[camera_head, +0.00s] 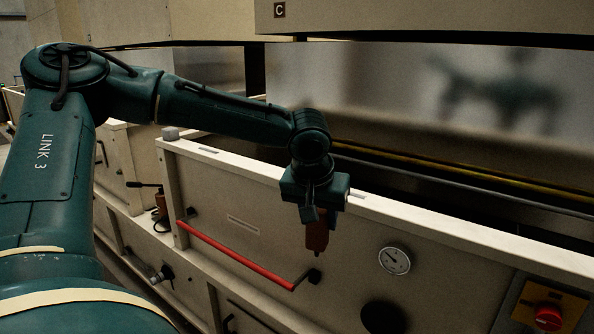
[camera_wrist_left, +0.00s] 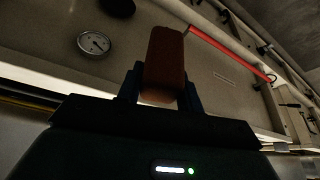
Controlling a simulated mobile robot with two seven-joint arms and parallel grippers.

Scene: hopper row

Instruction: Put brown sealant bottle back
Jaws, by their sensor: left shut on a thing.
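The brown sealant bottle (camera_head: 317,238) is a reddish-brown, upright shape hanging below my left gripper (camera_head: 318,214) in the head view. My left gripper is shut on it, in front of the cream panel of the hopper. In the left wrist view the bottle (camera_wrist_left: 165,62) sits between the two dark blue fingers, and its far end points away from the wrist. The fingers cover part of its sides. My right gripper is in neither view.
A red handle bar (camera_head: 240,256) sticks out from the cream panel (camera_head: 350,235), left of and below the bottle. A round gauge (camera_head: 394,261) is to the right, with a red knob (camera_head: 548,316) at far right.

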